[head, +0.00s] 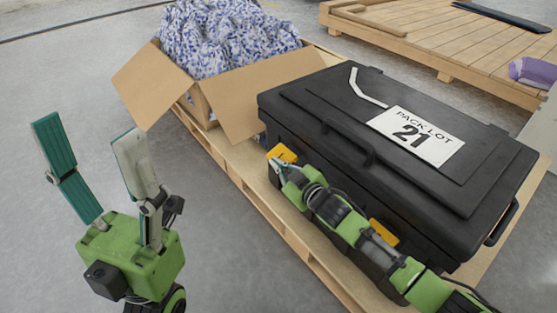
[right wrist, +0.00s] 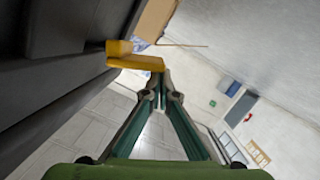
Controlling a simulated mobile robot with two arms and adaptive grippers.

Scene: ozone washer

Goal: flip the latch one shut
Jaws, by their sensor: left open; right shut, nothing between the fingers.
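The black case (head: 330,105) has its lid down and a "PACK LOT 21" label on top. Two yellow latches are on its front side, a left one (head: 283,153) and a right one (head: 383,232) partly behind my right arm. The left latch shows in the right wrist view (right wrist: 135,60), with a part sticking out from the case. My right gripper (head: 276,164) is shut and empty, its tips (right wrist: 160,80) close to this latch; contact is not clear. My left gripper (head: 85,130) is open and empty, away from the case over the floor.
The case stands on a wooden pallet (head: 237,170). An open cardboard box (head: 275,88) with blue-and-white filling (head: 225,38) is beside it. Another pallet (head: 450,45) is at the back right. The floor on the left is clear.

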